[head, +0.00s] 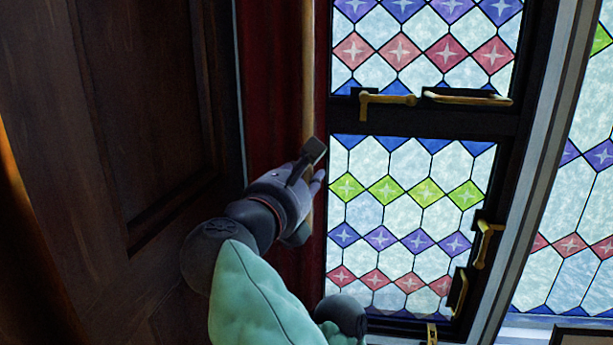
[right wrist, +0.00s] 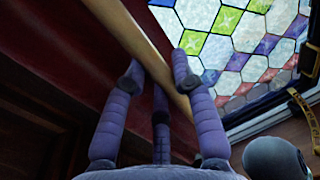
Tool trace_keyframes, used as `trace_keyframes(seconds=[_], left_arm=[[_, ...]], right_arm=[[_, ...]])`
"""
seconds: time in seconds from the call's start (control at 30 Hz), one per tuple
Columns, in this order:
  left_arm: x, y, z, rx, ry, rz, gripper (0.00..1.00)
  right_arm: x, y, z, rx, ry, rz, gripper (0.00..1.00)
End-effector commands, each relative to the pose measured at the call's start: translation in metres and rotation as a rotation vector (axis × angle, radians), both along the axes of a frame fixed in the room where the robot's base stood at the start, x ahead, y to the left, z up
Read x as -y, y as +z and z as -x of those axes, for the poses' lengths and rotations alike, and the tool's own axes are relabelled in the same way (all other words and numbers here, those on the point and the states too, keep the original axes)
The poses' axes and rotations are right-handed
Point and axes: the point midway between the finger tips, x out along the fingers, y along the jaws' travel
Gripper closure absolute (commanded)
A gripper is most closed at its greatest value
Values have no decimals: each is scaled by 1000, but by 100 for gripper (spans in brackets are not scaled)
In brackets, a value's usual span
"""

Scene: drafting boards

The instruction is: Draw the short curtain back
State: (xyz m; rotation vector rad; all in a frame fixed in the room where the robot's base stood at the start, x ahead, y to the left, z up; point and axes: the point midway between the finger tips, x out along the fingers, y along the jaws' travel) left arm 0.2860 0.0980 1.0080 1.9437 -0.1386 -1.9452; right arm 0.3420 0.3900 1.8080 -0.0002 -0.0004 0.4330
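The dark red curtain (head: 268,75) hangs as a narrow strip between the wood panelling and the stained-glass window. It also shows in the right wrist view (right wrist: 62,45), dim and dark. A slim wooden pole (head: 308,70) runs along the curtain's right edge. My right gripper (head: 312,172) is at the pole, in front of the curtain's lower part. In the right wrist view, its purple fingers are spread, with the pole (right wrist: 145,52) passing between and beyond the fingertips. I cannot tell whether they touch it. My left gripper is not in view.
The leaded window (head: 410,215) stands right of the curtain, with brass latches (head: 388,99) and handles (head: 488,240) projecting from its dark frame. Dark wood panelling (head: 150,110) fills the left side. A second window (head: 590,200) is at the far right.

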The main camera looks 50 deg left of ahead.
Motion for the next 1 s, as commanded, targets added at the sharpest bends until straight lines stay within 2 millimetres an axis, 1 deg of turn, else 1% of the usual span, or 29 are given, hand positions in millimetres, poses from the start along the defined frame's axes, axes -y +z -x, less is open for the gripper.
trace_keyframes(seconds=[0.03, 0.07, 0.37, 0.47, 0.57, 0.8, 0.9, 1.0], left_arm=[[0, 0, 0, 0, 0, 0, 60], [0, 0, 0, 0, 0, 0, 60], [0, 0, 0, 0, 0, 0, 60], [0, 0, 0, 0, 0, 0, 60], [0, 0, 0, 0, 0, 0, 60], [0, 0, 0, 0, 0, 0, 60], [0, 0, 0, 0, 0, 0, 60], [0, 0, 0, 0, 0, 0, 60]], right_arm=[[0, 0, 0, -1, -1, 0, 53], [0, 0, 0, -1, -1, 0, 50], [1, 0, 0, 0, -1, 0, 50], [3, 1, 5, 0, 0, 0, 50], [8, 1, 16, 0, 1, -1, 50], [24, 0, 50, 0, 1, -1, 50], [27, 0, 60, 0, 1, 0, 50], [31, -1, 65, 0, -1, 1, 50]])
